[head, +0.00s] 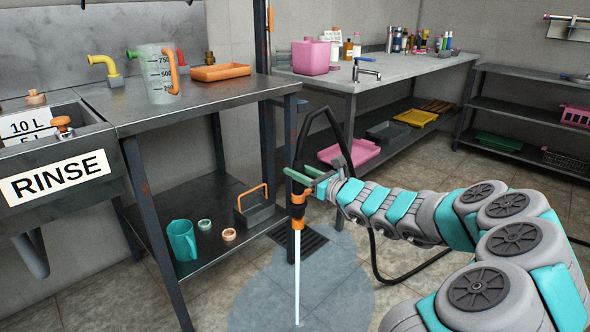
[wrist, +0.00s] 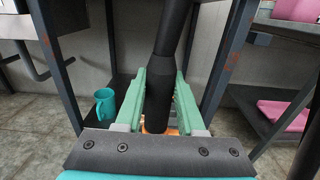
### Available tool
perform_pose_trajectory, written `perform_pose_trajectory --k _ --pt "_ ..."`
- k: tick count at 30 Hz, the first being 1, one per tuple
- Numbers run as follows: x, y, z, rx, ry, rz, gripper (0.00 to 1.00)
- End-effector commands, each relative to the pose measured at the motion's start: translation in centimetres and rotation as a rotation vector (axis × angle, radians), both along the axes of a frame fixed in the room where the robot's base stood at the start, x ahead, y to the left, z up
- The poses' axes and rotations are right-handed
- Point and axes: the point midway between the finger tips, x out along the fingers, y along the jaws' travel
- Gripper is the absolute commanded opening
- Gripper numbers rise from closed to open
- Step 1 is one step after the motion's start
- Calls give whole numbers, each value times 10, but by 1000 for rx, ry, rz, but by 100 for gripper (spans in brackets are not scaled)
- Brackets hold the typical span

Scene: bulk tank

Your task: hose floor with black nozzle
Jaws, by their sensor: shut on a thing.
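My gripper (head: 299,177) is shut on the black nozzle (head: 297,213), which has an orange band and hangs upright, mouth down. In the wrist view the green fingers (wrist: 160,98) flank the black body of the nozzle (wrist: 157,95). A thin white jet runs straight down from the nozzle to the tiled floor (head: 400,295). A bluish wet round patch (head: 260,295) lies on the floor around where the jet lands. A black hose (head: 385,275) loops up from the nozzle and trails along the floor behind my arm.
A steel table (head: 200,97) with a lower shelf stands left of the nozzle, its near leg close by. A floor drain (head: 300,240) lies behind the jet. The rinse sink (head: 60,180) is at left, and a long counter (head: 400,70) is behind.

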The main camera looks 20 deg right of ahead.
Motion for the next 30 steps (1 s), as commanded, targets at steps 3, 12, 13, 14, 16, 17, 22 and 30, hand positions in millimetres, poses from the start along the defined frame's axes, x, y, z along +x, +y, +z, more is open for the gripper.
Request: perform_pose_trajectory --k 3,12,13,14,16,17,22,30 --pt "-5 -3 1 0 -1 -1 0" --pt "-18 -8 1 0 -1 -3 0" --pt "-19 -9 1 0 -1 -3 0" --pt "-20 -9 1 1 -2 -3 0" --pt "-23 -10 1 1 -2 -3 0" --pt "-24 -10 1 1 -2 -3 0" --pt "-26 -11 1 -1 -1 -2 0" --pt "-26 -10 1 -1 -1 -1 0"
